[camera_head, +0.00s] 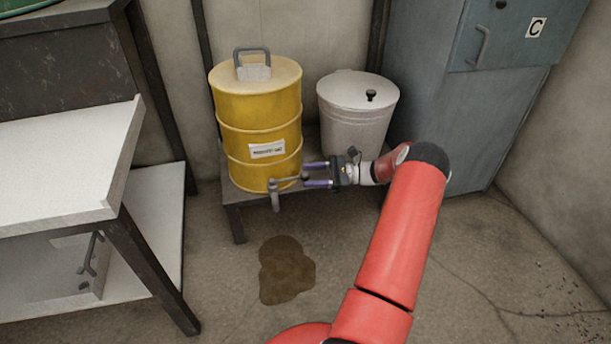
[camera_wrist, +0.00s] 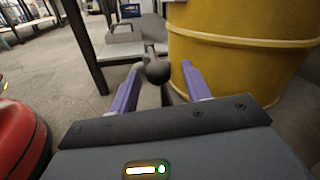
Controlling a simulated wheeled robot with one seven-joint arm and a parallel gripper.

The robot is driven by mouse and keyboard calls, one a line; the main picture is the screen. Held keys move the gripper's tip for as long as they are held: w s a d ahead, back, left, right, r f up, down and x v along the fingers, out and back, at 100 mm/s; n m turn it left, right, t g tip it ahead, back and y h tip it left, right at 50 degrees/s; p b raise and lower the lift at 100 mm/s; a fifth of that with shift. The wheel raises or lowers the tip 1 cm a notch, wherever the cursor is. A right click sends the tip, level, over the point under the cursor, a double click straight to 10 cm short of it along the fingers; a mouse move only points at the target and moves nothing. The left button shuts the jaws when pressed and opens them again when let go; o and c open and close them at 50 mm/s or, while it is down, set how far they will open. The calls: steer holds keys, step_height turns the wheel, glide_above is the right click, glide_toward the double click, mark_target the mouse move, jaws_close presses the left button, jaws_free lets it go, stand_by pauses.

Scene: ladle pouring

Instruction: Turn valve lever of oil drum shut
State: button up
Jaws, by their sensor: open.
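The yellow oil drum (camera_head: 257,118) stands on a low dark stand and also fills the right of the wrist view (camera_wrist: 240,50). Its grey valve spout (camera_head: 276,200) points down at the drum's lower front. The valve lever (camera_head: 288,180) sticks out to the right from the spout and ends in a dark round knob (camera_wrist: 158,71). My gripper (camera_head: 303,175) is open at the drum's lower right, with its two purple fingers on either side of the knob. In the wrist view the knob sits between the fingers, with gaps visible; part of the lever behind it is hidden.
A dark oil puddle (camera_head: 286,270) lies on the floor below the spout. A white lidded bucket (camera_head: 356,115) stands right of the drum, close behind my gripper. A white-topped bench (camera_head: 60,165) is at left, and a grey-blue cabinet (camera_head: 440,110) at right.

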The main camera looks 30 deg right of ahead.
steer(key=shift+v, duration=2.8)
